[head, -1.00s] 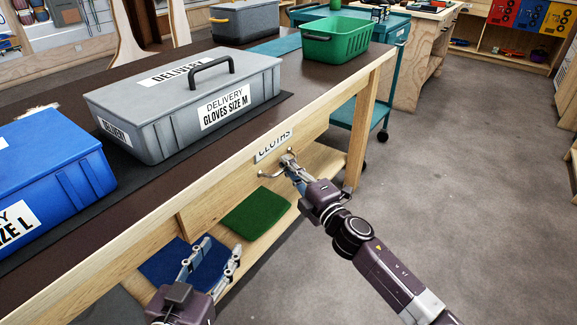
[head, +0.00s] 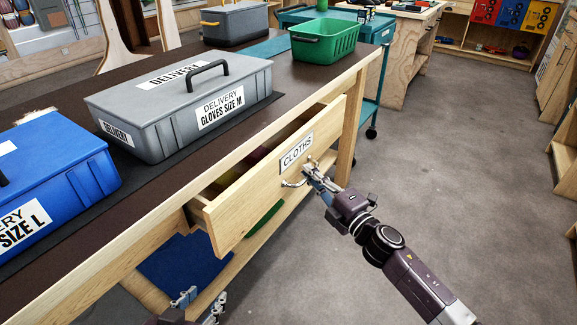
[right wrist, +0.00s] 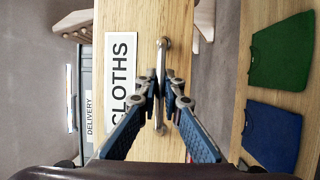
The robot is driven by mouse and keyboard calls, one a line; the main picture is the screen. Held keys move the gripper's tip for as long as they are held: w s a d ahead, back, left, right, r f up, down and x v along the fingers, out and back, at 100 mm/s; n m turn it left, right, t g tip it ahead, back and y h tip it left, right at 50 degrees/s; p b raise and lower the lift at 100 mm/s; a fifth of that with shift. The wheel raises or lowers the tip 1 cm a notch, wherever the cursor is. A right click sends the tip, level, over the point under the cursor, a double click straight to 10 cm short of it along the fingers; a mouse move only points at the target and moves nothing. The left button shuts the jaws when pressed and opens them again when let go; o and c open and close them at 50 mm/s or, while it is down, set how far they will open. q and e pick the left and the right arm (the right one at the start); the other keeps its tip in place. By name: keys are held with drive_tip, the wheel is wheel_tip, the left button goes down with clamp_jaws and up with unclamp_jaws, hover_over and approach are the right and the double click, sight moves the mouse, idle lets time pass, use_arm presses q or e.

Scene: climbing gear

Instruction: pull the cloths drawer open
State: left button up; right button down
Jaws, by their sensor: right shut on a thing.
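The cloths drawer (head: 250,200) is a light wooden drawer under the bench top, marked with a white CLOTHS label (head: 297,151). It stands partly open, and dark and reddish contents show in the gap behind its front. My right gripper (head: 309,173) is shut on the metal bar handle (head: 290,184) of the drawer. In the right wrist view the fingers (right wrist: 160,100) close around the handle (right wrist: 161,60), beside the label. My left gripper (head: 203,300) is at the bottom edge of the head view, below the drawer, with its fingers apart and nothing between them.
On the bench top (head: 150,190) stand a grey delivery box (head: 150,120), a blue box (head: 60,165) and a green basket (head: 335,40). Folded green (right wrist: 283,50) and blue (right wrist: 272,135) cloth items lie on the lower shelf. The floor (head: 470,170) to the right is clear.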

use_arm(q)
drive_tip(key=s+a+f+g+p, duration=0.1)
drive_tip(key=s+a+f+g, duration=0.1)
drive_tip(key=s, duration=0.3)
drive_tip(key=s+a+f+g+y, duration=0.1)
drive_tip(key=s+f+g, duration=0.2)
drive_tip(key=s+f, duration=0.1)
drive_tip(key=shift+s+a+f+g+p, duration=0.3)
drive_tip(key=shift+s+a+g+p, duration=0.1)
drive_tip(key=shift+s, duration=0.45)
use_arm(e)
drive_tip(key=s+d, duration=0.7)
drive_tip(key=d, duration=0.3)
drive_tip(key=s+d, duration=0.8)
drive_tip(key=d, duration=0.2)
drive_tip(key=shift+d, duration=0.4)
drive_tip(key=shift+f, duration=0.1)
use_arm(q)
drive_tip(key=shift+d, duration=0.1)
use_arm(e)
drive_tip(key=c, duration=2.1)
unclamp_jaws()
use_arm(q)
drive_tip(key=shift+w, duration=0.1)
use_arm(e)
drive_tip(key=v, duration=1.2)
